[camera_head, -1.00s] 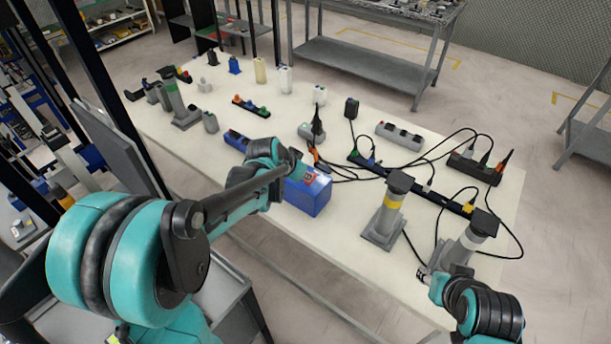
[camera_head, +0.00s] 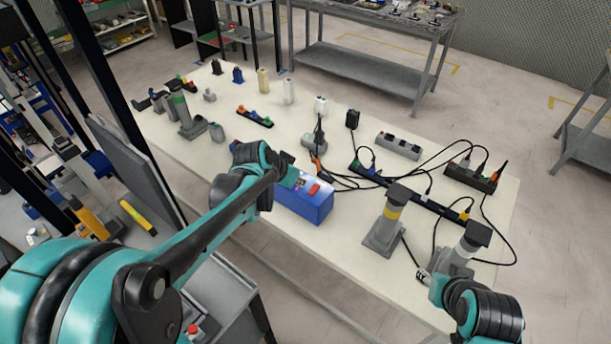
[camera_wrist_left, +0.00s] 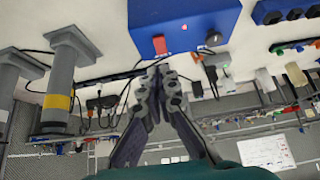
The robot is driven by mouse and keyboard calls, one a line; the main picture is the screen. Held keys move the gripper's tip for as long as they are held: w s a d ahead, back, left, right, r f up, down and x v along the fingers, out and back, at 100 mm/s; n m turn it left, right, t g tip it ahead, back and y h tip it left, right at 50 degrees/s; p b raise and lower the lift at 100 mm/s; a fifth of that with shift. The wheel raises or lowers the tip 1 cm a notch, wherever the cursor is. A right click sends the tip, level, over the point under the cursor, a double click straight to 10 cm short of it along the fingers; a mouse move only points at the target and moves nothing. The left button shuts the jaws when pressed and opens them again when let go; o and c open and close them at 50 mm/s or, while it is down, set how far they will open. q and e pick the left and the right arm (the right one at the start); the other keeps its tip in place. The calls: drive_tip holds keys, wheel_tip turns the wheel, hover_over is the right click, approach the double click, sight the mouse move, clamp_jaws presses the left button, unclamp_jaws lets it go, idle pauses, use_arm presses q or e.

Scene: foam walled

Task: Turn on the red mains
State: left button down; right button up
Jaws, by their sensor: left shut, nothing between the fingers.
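The mains is a blue box (camera_head: 306,204) near the front edge of the white table. A red switch (camera_head: 314,188) sits on its top. In the left wrist view the blue box (camera_wrist_left: 190,18) shows the red switch (camera_wrist_left: 159,45) and a dark knob (camera_wrist_left: 213,38). My left gripper (camera_wrist_left: 157,75) is shut and empty, its tips close to the red switch; I cannot tell if they touch. In the head view its fingers are mostly hidden by the arm at the box's back left. My right gripper (camera_head: 425,276) is by the table's front edge at lower right; its jaws are too small to read.
Grey posts stand right of the box, one with a yellow band (camera_head: 386,222). A long black power strip (camera_head: 420,200) and loose black cables lie behind them. A grey socket strip (camera_head: 398,146) and several small bottles stand farther back.

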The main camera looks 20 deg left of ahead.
use_arm(q)
drive_tip(key=s+r, duration=0.1)
drive_tip(key=s+a+r+p, duration=0.1)
drive_tip(key=s, duration=0.1)
drive_tip(key=shift+a+r, duration=0.1)
drive_tip(key=shift+r, duration=0.1)
drive_tip(key=shift+s, duration=0.15)
drive_tip(key=s+d+f+n+y+b, duration=0.1)
drive_tip(key=s+n, duration=0.3)
drive_tip(key=s, duration=1.2)
drive_tip(key=shift+s+d+f+y+b, duration=0.35)
drive_tip(key=shift+d+y+b, duration=0.2)
drive_tip(key=shift+y+b, duration=0.2)
